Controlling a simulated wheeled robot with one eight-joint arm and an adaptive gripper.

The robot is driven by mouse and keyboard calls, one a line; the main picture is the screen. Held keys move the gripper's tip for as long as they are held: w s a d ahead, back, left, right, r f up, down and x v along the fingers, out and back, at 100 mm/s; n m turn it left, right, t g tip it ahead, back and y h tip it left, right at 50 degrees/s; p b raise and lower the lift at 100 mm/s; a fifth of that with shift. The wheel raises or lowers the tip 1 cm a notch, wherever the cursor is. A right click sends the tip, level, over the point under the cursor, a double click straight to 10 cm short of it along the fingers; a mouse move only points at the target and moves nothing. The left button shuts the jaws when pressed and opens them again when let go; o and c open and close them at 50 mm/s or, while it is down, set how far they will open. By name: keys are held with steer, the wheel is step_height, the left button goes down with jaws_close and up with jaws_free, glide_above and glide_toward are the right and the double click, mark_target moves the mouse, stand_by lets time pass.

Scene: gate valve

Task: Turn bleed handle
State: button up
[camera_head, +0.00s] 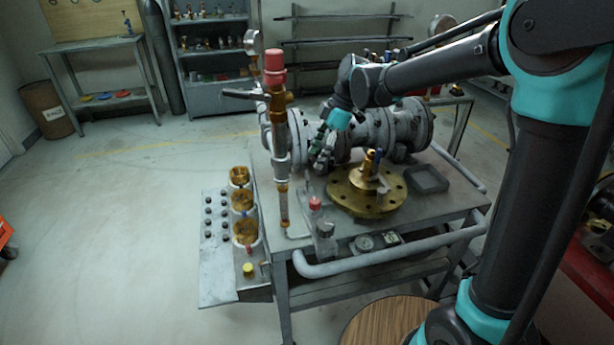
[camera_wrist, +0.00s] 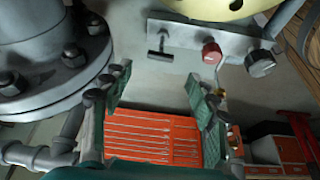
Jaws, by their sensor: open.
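My gripper (camera_head: 322,148) is beside the grey flanged valve body (camera_head: 375,128) in the head view. In the wrist view, its two green-padded fingers (camera_wrist: 158,80) are spread apart with nothing between them. Ahead of the fingertips, a grey plate carries a small dark T-shaped handle (camera_wrist: 160,50), a red knob (camera_wrist: 212,52) and a black knob (camera_wrist: 262,63). The fingertips are apart from all three. In the head view, the red knob (camera_head: 315,203) and black knob (camera_head: 326,230) stand near the table's front left. I cannot tell which part is the bleed handle.
A tall brass pipe with a red cap (camera_head: 274,62) rises at the table's left. A brass flange (camera_head: 367,192) lies on the grey table (camera_head: 425,228), with a black tray (camera_head: 428,180) to its right. A grey bolted flange (camera_wrist: 45,50) is close to the left finger.

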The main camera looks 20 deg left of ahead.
mark_target(307, 176)
steer(key=x, duration=0.8)
steer(key=shift+a+f, duration=0.1)
steer(key=shift+f, duration=0.1)
steer(key=shift+c, duration=0.4)
steer(key=c, duration=1.1)
